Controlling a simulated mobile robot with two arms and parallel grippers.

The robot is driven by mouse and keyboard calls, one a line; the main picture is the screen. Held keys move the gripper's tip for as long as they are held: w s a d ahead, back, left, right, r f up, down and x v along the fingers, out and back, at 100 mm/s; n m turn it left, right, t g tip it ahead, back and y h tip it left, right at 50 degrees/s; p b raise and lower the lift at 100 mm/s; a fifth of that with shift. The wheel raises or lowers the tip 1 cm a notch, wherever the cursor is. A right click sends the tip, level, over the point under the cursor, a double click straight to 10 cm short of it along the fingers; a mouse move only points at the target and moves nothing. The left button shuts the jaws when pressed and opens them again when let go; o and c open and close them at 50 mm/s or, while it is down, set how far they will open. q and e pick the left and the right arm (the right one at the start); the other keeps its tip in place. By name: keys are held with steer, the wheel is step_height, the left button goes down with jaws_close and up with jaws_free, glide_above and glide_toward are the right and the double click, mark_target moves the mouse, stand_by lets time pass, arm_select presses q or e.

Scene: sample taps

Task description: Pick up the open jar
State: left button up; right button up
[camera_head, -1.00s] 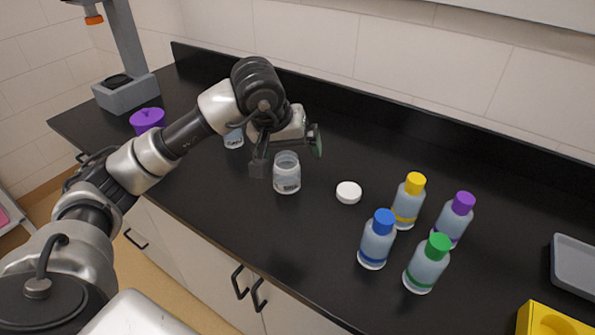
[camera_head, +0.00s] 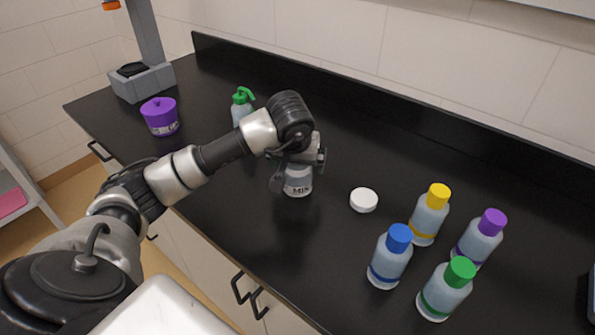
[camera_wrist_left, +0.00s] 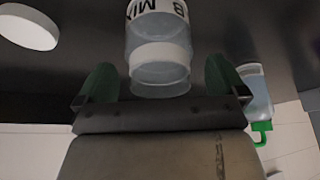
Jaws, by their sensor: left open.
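The open jar (camera_head: 298,182) is clear with a white label reading "MIX" and stands upright on the black counter. My left gripper (camera_head: 297,160) is over it in the head view and hides its upper part. In the left wrist view, the jar (camera_wrist_left: 158,68) has its open mouth toward the gripper. The left gripper (camera_wrist_left: 150,84) is open there, with one green-padded finger on each side of the jar's mouth end and gaps visible on both sides. The white lid (camera_head: 364,200) lies flat on the counter to the right of the jar; it also shows in the left wrist view (camera_wrist_left: 28,27).
Bottles with yellow (camera_head: 430,215), purple (camera_head: 480,238), blue (camera_head: 390,257) and green (camera_head: 445,289) caps stand at the right. A green-topped spray bottle (camera_head: 242,106) stands behind my arm. A purple-lidded tub (camera_head: 160,117) and a grey stand (camera_head: 142,82) are at the left.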

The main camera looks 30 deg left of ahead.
arm_select(q)
steer(key=shift+w+a+f, duration=0.1)
steer(key=shift+w+f, duration=0.15)
steer(key=shift+f, duration=0.3)
steer(key=shift+w+a+f, duration=0.1)
steer(key=shift+w+f, duration=0.1)
steer(key=shift+f, duration=0.15)
steer(key=shift+c, duration=0.3)
steer(key=shift+s, duration=0.1)
steer(key=shift+c, duration=1.3)
steer(key=c, duration=0.7)
arm_select(e)
steer(key=shift+s+r, duration=0.1)
steer(key=shift+s, duration=0.45)
arm_select(q)
steer(key=shift+r, duration=0.15)
